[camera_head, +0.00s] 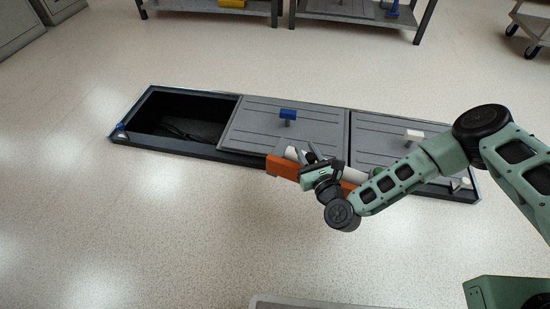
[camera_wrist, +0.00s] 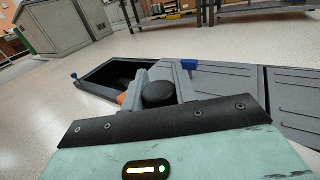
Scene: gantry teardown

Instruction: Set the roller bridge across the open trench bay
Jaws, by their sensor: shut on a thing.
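The roller bridge (camera_head: 281,167), with orange ends and pale rollers, is held in my gripper (camera_head: 311,162), which is shut on it. The bridge is in front of the near edge of the trench, by the middle cover, and my gripper hides part of it. Whether it touches anything below cannot be told. The open trench bay (camera_head: 185,120) is the dark left section, to the left of my gripper. In the wrist view, a bit of the bridge's orange (camera_wrist: 121,98) shows beside my gripper (camera_wrist: 158,90), and the open bay (camera_wrist: 100,77) lies beyond.
A grey middle cover (camera_head: 255,131) with a blue handle (camera_head: 288,114) and a right cover (camera_head: 375,149) with a white handle (camera_head: 414,135) close the other bays. Shelving (camera_head: 285,22) stands behind, with a cart (camera_head: 530,25) at back right. The floor left and in front is clear.

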